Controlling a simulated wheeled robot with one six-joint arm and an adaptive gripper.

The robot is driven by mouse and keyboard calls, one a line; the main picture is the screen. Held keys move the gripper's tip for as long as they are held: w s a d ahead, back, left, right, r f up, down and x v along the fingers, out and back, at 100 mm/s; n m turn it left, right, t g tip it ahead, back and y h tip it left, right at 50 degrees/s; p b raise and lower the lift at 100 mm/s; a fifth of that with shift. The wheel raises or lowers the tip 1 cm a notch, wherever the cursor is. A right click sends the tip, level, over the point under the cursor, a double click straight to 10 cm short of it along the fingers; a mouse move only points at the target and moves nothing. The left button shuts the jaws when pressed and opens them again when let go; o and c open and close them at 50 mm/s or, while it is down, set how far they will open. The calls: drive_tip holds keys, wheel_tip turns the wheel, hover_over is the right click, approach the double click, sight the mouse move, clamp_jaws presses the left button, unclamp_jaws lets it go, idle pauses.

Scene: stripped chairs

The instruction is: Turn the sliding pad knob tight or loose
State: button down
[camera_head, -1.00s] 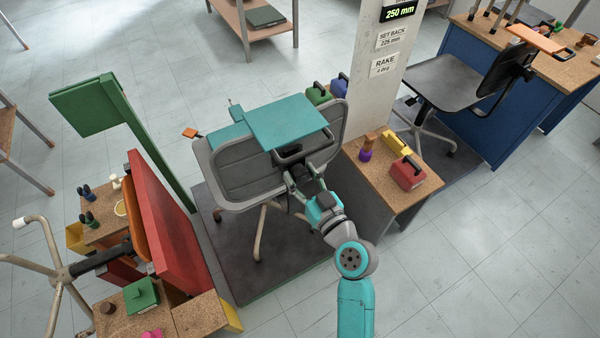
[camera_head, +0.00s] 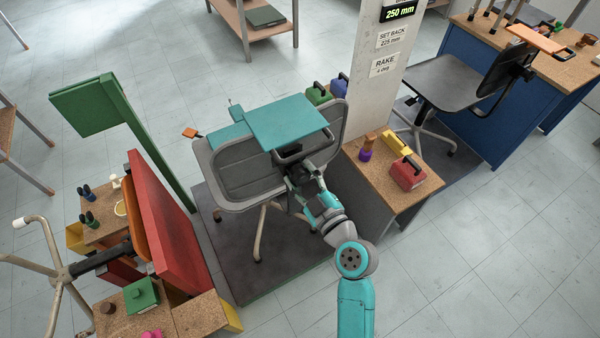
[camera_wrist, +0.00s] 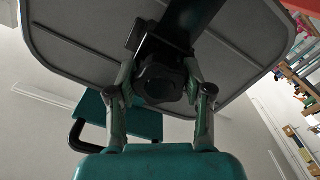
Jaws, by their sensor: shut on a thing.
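A dark lobed knob (camera_wrist: 160,82) sits on a black bracket against the ribbed grey underside of a chair part (camera_wrist: 80,40) in the wrist view. My gripper (camera_wrist: 161,72) has one finger on each side of the knob and is shut on it. In the head view my gripper (camera_head: 297,180) reaches in at the near right side of the grey chair (camera_head: 235,180), below a flat teal pad (camera_head: 287,122). The knob cannot be made out in the head view.
The chair stands on a dark mat (camera_head: 240,265). A red panel (camera_head: 170,225) and a green post (camera_head: 150,140) stand to its left. A cork-topped bench (camera_head: 375,190) with a red box (camera_head: 407,174) is close on the right, beside a white pillar (camera_head: 377,75).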

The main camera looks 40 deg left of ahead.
sight(304, 179)
drive_tip(key=n, duration=0.4)
idle(0.3)
drive_tip(key=shift+n, duration=1.1)
drive_tip(key=n, duration=0.5)
drive_tip(key=shift+r+n, duration=0.1)
drive_tip(key=shift+n, duration=0.3)
drive_tip(key=shift+c, duration=0.8)
unclamp_jaws()
drive_tip(key=shift+d, duration=0.1)
drive_tip(key=shift+v, duration=2.95)
